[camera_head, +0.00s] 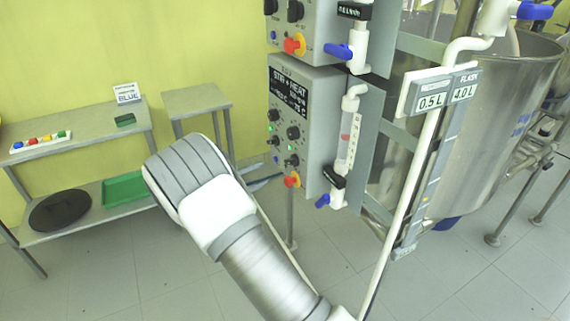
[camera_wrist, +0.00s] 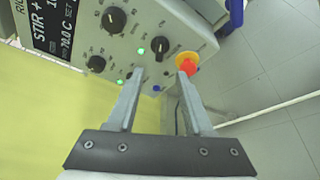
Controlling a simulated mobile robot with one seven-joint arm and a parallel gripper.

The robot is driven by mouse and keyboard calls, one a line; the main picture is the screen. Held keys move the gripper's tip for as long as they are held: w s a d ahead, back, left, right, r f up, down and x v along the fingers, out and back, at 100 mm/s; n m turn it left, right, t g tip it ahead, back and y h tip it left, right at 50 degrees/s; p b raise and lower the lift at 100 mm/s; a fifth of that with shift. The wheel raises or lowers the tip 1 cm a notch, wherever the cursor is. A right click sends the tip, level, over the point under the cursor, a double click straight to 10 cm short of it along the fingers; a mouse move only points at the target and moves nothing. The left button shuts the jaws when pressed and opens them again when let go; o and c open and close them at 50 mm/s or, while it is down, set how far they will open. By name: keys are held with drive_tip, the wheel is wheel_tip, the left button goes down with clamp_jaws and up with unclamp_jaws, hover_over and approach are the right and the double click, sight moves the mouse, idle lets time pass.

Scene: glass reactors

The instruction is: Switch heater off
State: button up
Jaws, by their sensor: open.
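The grey STIR + HEAT control box (camera_head: 312,90) hangs at the centre of the head view, with a black display, dark knobs and lit green lamps. In the wrist view its panel (camera_wrist: 75,85) carries a display (camera_wrist: 55,25) reading about 70.0 C. A black knob (camera_wrist: 160,45) sits beside a lit green lamp (camera_wrist: 141,51); a second lamp (camera_wrist: 120,82) is also lit. My gripper (camera_wrist: 160,78) is open and empty, its fingertips close to the panel just short of that knob. Contact cannot be told. In the head view my wrist hides most of the gripper.
A red emergency button on yellow (camera_wrist: 187,62) lies by the right fingertip, with a blue button (camera_wrist: 156,88) between the fingers. A flowmeter tube (camera_head: 348,135) and steel vessel (camera_head: 480,120) stand right of the box. A shelf table (camera_head: 80,143) stands left.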

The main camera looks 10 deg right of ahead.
sight(288, 163)
drive_tip(key=x, duration=1.2)
drive_tip(key=shift+c, duration=0.2)
drive_tip(key=shift+s, duration=0.1)
clamp_jaws()
